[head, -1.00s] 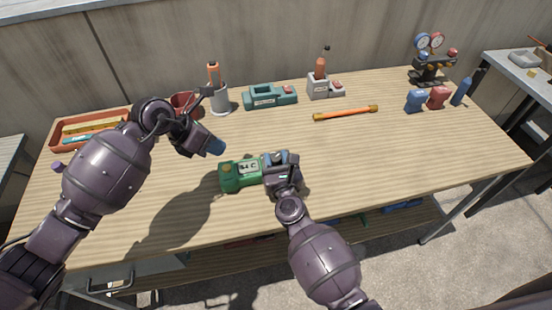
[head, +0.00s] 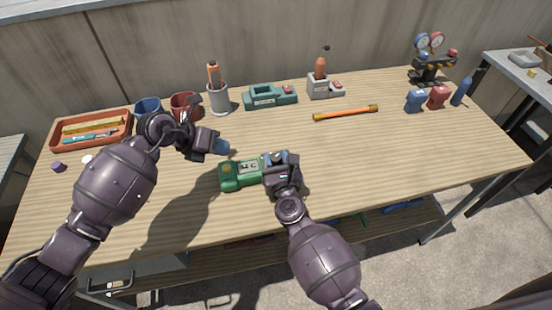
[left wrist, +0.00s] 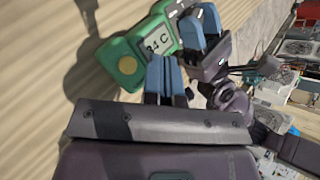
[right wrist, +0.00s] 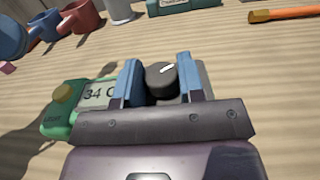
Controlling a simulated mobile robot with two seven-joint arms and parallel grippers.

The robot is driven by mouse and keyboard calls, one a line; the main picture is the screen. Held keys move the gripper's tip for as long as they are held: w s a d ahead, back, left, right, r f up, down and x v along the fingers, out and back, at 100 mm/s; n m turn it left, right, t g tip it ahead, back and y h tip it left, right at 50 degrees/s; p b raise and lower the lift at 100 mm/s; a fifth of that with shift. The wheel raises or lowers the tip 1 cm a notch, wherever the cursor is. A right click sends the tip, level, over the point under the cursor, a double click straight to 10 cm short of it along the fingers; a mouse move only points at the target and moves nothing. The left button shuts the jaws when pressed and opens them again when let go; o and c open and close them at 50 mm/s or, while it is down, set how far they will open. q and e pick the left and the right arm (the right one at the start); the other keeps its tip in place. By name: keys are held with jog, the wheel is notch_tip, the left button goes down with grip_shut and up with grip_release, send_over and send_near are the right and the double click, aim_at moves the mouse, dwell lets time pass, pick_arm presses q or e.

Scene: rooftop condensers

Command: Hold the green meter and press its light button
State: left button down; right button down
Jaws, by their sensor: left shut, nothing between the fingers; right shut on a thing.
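The green meter (head: 238,176) lies at the front middle of the table, its display reading 34 C in the right wrist view (right wrist: 98,95). A round yellow button (left wrist: 127,65) is on its left end. My right gripper (head: 281,158) is shut on the meter's right part, with a dark dial with a white mark (right wrist: 162,80) showing between its blue fingers. My left gripper (head: 221,147) is shut and empty, just above and behind the meter's left end. In the left wrist view its closed fingertips (left wrist: 164,78) show beside the meter, apart from the button as far as I can tell.
Behind stand a tray (head: 122,131), a blue mug (head: 148,106), a red mug (head: 184,104), a grey cup (head: 219,102), a teal device (head: 270,97) and a grey holder (head: 320,88). An orange bar (head: 346,113) lies right of centre. The right front of the table is clear.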

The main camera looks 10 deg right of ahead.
aim_at(225, 167)
pick_arm(q)
jog(key=shift+f, duration=2.05)
jog(key=shift+f, duration=0.2)
dwell(0.4)
jog(key=shift+f, duration=0.25)
dwell(0.4)
jog(key=shift+r, duration=0.45)
jog(key=shift+r, duration=0.1)
jog(key=shift+r, duration=2.95)
